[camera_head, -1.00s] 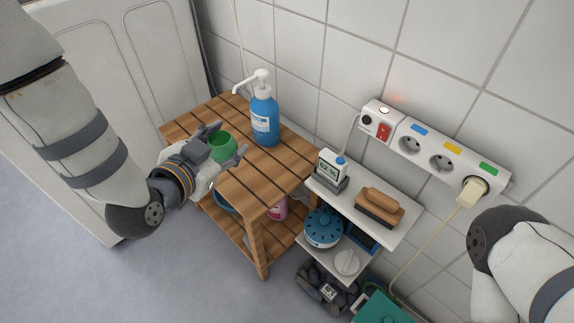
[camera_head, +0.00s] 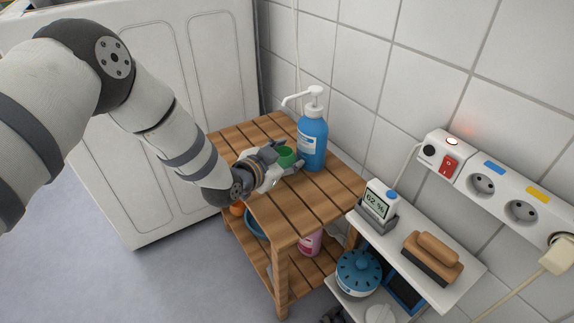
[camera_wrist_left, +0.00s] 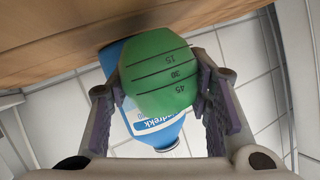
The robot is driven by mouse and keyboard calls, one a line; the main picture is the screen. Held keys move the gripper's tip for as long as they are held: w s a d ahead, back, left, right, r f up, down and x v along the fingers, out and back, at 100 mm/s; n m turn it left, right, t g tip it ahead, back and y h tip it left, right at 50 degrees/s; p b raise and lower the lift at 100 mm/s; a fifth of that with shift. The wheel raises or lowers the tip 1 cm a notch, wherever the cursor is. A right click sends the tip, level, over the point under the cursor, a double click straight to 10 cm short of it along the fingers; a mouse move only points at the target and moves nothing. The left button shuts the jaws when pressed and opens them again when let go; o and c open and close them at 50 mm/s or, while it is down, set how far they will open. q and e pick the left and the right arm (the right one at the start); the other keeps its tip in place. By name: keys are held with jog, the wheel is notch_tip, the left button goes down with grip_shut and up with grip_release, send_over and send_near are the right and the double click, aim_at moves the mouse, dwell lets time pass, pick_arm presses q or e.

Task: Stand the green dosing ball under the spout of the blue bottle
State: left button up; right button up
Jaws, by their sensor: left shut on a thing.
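The green dosing ball (camera_head: 287,156) is held between the fingers of my left gripper (camera_head: 283,166), which is shut on it. The blue bottle (camera_head: 313,146) stands upright on the wooden table with its white spout (camera_head: 292,99) pointing left. The ball is just left of the bottle, below the spout's side. In the left wrist view the ball (camera_wrist_left: 160,72) with its scale marks sits between both fingers (camera_wrist_left: 162,88), and the bottle (camera_wrist_left: 160,135) shows behind it, upside down. I cannot tell whether the ball touches the tabletop. My right gripper is out of view.
The slatted wooden table (camera_head: 325,195) has free room in front of the bottle. A white shelf (camera_head: 440,293) with a humidity display (camera_head: 378,203) and a brush (camera_head: 433,257) stands to the right. Tiled wall is behind; a white cabinet (camera_head: 170,110) is at left.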

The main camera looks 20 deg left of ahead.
pick_arm(q)
jog(key=shift+f, duration=0.9)
jog(key=shift+r, duration=0.25)
jog(key=shift+f, duration=0.1)
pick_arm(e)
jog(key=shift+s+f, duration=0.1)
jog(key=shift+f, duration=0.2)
pick_arm(q)
jog(key=o, duration=1.1)
jog(key=shift+c, duration=0.2)
jog(key=p+v, duration=0.4)
jog(key=v, duration=0.8)
jog(key=shift+p, duration=0.3)
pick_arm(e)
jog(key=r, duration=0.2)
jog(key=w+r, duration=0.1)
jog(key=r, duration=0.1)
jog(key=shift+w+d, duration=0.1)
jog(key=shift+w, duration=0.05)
